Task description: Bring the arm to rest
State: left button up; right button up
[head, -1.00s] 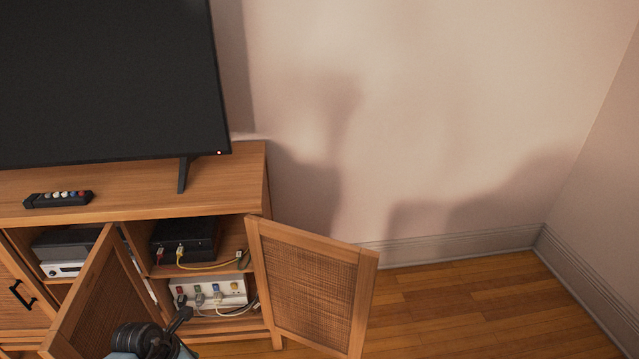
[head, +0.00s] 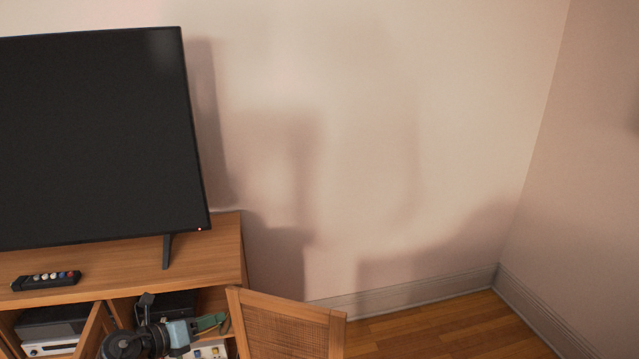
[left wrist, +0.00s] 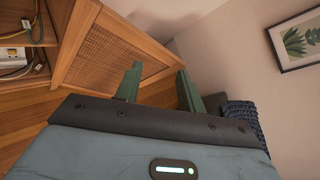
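My left gripper (head: 215,322) shows low in the head view, in front of the open cabinet and beside the top of its right door (head: 285,325). In the left wrist view its two green fingers (left wrist: 160,82) stand apart with nothing held between them. The woven door panel shows beyond the fingers there; I cannot tell how close it is. The wooden cabinet (head: 205,250) has both doors of this opening swung out. My left arm hides part of the shelves. My right gripper is in neither view.
A television (head: 95,140) and a remote (head: 46,280) are on the cabinet top. A black box (head: 168,305) and a white power strip (head: 208,351) are inside. Wooden floor (head: 440,325) to the right is clear. A framed picture (left wrist: 300,40) hangs on a wall.

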pick_arm(q)
notch_tip(320, 180, up, 7)
jog(key=w+a+n+t, duration=0.25)
jog(key=n+t, duration=0.25)
jog(key=n, duration=0.3)
jog(key=w+a+n+t+y, duration=0.3)
jog(key=a+n+y, duration=0.7)
jog(key=n, duration=0.9)
jog(key=s+d+f+n+g+h, duration=0.1)
jog(key=s+d+f+n+g, duration=0.25)
jog(key=s+f, duration=0.7)
jog(key=s+d+f+n+g, duration=0.3)
jog(key=s+d+f, duration=0.2)
jog(key=s+f, duration=0.5)
jog(key=s+d+f+g, duration=0.1)
jog(key=s+d, duration=0.2)
jog(key=s, duration=0.5)
jog(key=s+d+f+g+h, duration=0.1)
jog(key=s+d+f, duration=0.1)
jog(key=s, duration=0.7)
jog(key=s+d+f+n+g+h, duration=0.1)
jog(key=s+d, duration=0.3)
jog(key=s, duration=0.5)
jog(key=shift+f+g, duration=0.35)
jog(key=shift+f, duration=0.25)
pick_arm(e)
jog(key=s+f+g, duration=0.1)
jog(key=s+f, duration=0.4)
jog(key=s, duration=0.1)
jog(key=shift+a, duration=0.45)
